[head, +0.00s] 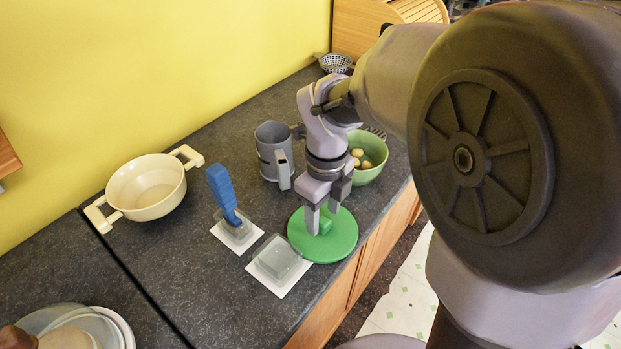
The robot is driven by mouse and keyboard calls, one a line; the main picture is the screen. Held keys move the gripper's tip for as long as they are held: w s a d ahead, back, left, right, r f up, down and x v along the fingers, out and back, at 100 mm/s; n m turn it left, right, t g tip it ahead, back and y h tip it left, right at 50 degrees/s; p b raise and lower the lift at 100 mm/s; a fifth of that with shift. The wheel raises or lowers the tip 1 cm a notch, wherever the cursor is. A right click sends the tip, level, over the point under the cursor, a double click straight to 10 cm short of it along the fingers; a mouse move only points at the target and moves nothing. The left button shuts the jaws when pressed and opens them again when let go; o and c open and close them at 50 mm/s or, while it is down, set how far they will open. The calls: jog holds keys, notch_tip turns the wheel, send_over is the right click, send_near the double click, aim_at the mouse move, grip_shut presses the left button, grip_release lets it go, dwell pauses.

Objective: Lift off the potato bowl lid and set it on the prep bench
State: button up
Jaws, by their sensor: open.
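The green lid (341,247) lies flat on the dark bench top (225,291) near its front edge, with its small green knob upward. My gripper (321,221) points down over the lid, its fingers open at the knob. I cannot tell whether the fingers touch the knob. The green bowl (368,172) stands uncovered behind my gripper, with several potatoes (360,158) in it. Part of the bowl is hidden by my arm.
A grey jug (273,152) stands left of my gripper. A blue-handled tool (222,194) and a clear block (277,258) sit on white squares left of the lid. A cream pot (146,188) is farther left; plates (75,322) lie at lower left. The bench's front edge is close to the lid.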

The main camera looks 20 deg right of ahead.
jog(key=shift+r+p, duration=2.45)
jog(key=shift+r, duration=0.9)
notch_tip(320, 180, up, 17)
jog(key=p, duration=0.7)
jog(key=shift+r, duration=0.2)
jog(key=s+a+f+n+t+y+b, duration=0.1)
jog(key=s+n, duration=0.5)
jog(key=n, duration=0.6)
jog(key=s+a+f+n+t+y+b, duration=0.1)
jog(key=s+a+f+n+t+b, duration=0.2)
jog(key=n, duration=0.9)
jog(key=s+f+t+b, duration=0.1)
jog(key=s+f, duration=0.2)
jog(key=shift+s+n+t, duration=0.4)
